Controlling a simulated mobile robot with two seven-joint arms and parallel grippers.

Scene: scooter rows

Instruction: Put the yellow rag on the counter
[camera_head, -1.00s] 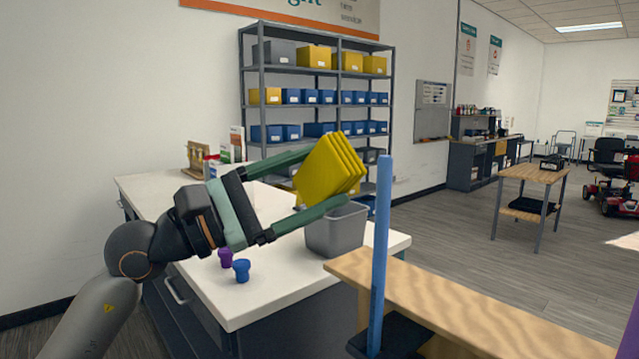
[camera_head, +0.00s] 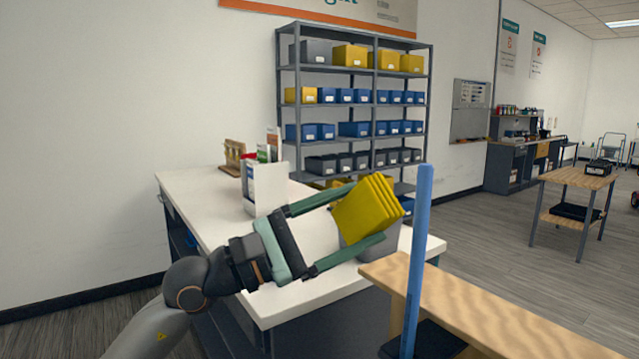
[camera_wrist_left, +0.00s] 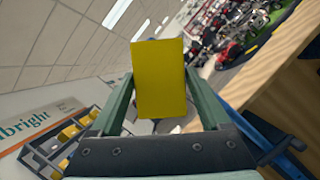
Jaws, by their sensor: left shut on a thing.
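The yellow rag (camera_head: 366,212), a folded stack of layers, is between the fingers of my left gripper (camera_head: 352,222), which is shut on it. It is held in the air, tilted, in front of the grey bin in the head view. In the left wrist view the rag (camera_wrist_left: 159,80) fills the space between the two green fingers. The white-topped counter (camera_head: 205,190) lies behind and below my left arm, which hides part of its top. My right gripper is not in view.
A grey bin (camera_head: 391,240) stands on the counter's right end, partly hidden by the rag and fingers. A wooden bench (camera_head: 480,305) and an upright blue post (camera_head: 418,250) are at the front right. A brochure holder (camera_head: 267,187) stands on the counter. Shelves with bins are behind.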

